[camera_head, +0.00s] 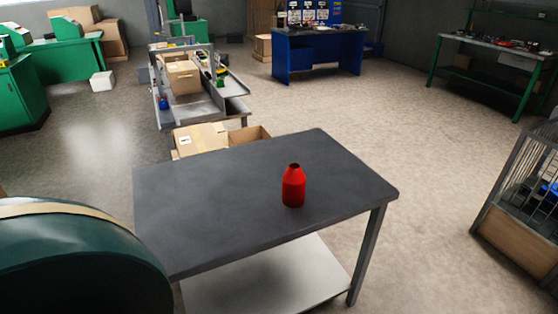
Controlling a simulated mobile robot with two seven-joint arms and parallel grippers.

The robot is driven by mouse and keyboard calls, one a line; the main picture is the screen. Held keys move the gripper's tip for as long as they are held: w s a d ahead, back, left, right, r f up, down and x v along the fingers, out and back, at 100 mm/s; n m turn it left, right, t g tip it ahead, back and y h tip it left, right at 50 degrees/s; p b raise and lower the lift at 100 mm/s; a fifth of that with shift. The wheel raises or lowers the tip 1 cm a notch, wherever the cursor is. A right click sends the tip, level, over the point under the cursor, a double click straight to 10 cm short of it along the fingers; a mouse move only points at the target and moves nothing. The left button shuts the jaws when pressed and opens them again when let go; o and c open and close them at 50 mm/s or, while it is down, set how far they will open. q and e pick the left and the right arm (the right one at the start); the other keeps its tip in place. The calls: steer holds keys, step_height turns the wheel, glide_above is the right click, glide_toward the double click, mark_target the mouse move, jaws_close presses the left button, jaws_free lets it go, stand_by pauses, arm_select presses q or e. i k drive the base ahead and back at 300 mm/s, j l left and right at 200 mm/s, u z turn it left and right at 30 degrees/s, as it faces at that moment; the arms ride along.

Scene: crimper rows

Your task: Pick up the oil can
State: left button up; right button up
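The oil can appears as a red bottle-shaped can (293,188) with a narrow, dark top. It stands upright on a dark grey table (215,199), toward the table's right side and close to its front edge. Nothing touches the can and it is fully in view. Neither of my grippers shows in the head view.
A large dark green rounded object (75,265) fills the lower left, in front of the table's left corner. Cardboard boxes (200,138) sit behind the table. A barred crate (520,205) stands at right. Most of the tabletop and the floor right of it are clear.

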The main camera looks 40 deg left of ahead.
mark_target(294, 180)
steer(key=u, duration=1.1)
steer(key=l+u, duration=0.1)
